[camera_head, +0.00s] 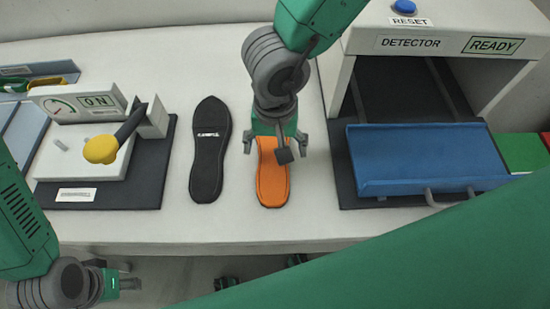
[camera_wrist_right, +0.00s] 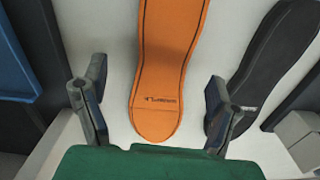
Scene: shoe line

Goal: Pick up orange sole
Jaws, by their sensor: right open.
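The orange sole (camera_head: 272,186) lies flat on the white table, right of a black sole (camera_head: 209,150). My right gripper (camera_head: 275,146) is over the sole's far end, its open fingers on either side of it. In the right wrist view the orange sole (camera_wrist_right: 170,65) runs between the two spread fingers (camera_wrist_right: 155,88), with a gap to each. The black sole (camera_wrist_right: 268,65) is at the right there. Contact with the sole is not visible. My left gripper (camera_head: 128,281) is low at the left, off the table's front edge; its opening is unclear.
A detector (camera_head: 440,43) with a blue tray (camera_head: 425,155) stands at the right on a dark mat. A machine with a yellow-knobbed lever (camera_head: 101,149) stands at the left. Bare table (camera_head: 237,75) lies behind the soles.

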